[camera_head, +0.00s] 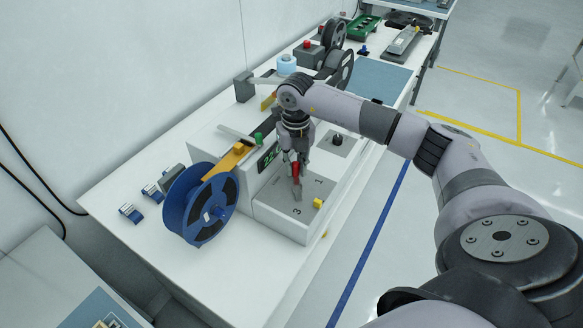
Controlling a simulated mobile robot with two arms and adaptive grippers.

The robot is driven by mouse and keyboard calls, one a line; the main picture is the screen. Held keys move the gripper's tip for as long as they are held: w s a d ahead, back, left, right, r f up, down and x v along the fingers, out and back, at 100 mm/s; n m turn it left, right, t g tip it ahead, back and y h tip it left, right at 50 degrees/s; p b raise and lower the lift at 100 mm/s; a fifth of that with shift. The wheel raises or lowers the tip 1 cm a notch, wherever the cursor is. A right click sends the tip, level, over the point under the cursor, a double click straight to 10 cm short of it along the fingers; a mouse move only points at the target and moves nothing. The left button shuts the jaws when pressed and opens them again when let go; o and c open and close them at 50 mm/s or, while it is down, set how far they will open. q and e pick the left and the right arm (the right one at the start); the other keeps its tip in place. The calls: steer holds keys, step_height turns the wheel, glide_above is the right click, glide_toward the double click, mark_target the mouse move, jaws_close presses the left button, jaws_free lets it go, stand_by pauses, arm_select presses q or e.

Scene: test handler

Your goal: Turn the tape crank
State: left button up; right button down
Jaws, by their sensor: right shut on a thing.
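The white tape machine (282,226) stands on the bench with printed numbers on its low front top face. A red upright piece (295,171), which looks like the crank's handle, shows above this face. My right gripper (296,178) reaches down over it and is shut on it. The gripper hides much of the crank, so its arm and pivot are hard to make out. A small yellow block (318,203) sits on the same face, right of the gripper. My left gripper is not in view.
A blue tape reel (201,212) stands at the machine's left, with orange tape (232,157) leading in. A black knob (337,140) sits behind my right gripper. Small blue-grey parts (131,213) lie left of the reel. The bench front left is clear.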

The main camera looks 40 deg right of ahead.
steer(key=shift+s+d+m, duration=0.1)
steer(key=shift+d+m, duration=0.15)
steer(key=shift+m, duration=0.35)
steer(key=c, duration=1.5)
jaws_free()
steer(key=shift+s, duration=0.1)
steer(key=shift+o, duration=0.2)
step_height(320, 180, up, 12)
